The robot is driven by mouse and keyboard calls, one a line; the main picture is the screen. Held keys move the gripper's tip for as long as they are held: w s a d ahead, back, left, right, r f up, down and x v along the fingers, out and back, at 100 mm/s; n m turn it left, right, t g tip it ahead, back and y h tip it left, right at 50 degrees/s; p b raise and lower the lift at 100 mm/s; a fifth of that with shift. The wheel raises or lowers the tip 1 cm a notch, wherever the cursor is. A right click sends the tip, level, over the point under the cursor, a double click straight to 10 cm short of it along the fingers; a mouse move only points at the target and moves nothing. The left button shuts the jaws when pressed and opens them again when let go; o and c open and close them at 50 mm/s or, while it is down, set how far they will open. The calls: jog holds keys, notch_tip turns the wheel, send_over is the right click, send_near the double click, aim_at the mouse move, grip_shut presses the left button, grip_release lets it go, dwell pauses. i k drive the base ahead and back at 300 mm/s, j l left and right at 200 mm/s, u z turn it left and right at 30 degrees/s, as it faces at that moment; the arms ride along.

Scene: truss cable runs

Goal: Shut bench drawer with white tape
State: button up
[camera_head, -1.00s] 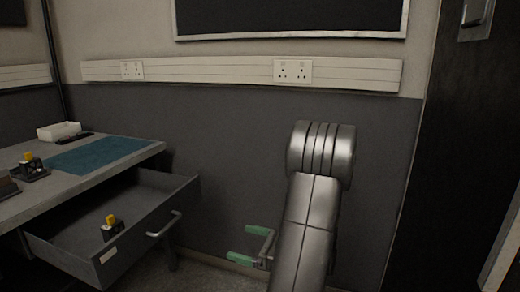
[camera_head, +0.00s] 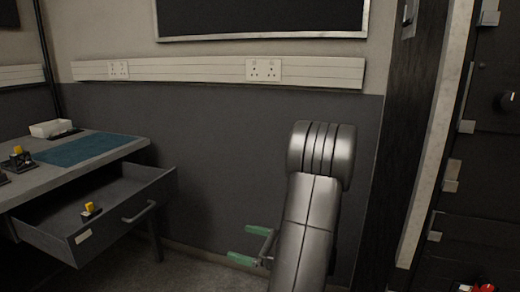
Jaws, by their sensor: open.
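The bench drawer (camera_head: 128,222) stands pulled out from under the grey bench (camera_head: 40,182) at the left. A strip of white tape (camera_head: 83,237) is on its front, near the left end, and a bar handle (camera_head: 140,212) is to the right of the tape. A small dark block with a yellow top (camera_head: 90,210) lies inside the drawer. My gripper (camera_head: 250,245), with green fingertips, is open and empty. It is to the right of the drawer, apart from the handle, and low in front of the grey wall.
A blue mat (camera_head: 78,148), a white tray (camera_head: 50,128) and another yellow-topped item (camera_head: 20,157) are on the bench top. A dark cabinet (camera_head: 480,170) with pale latches stands at the far right. Some floor (camera_head: 195,268) shows between drawer and gripper.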

aim_at(51, 222)
jog(key=u, duration=2)
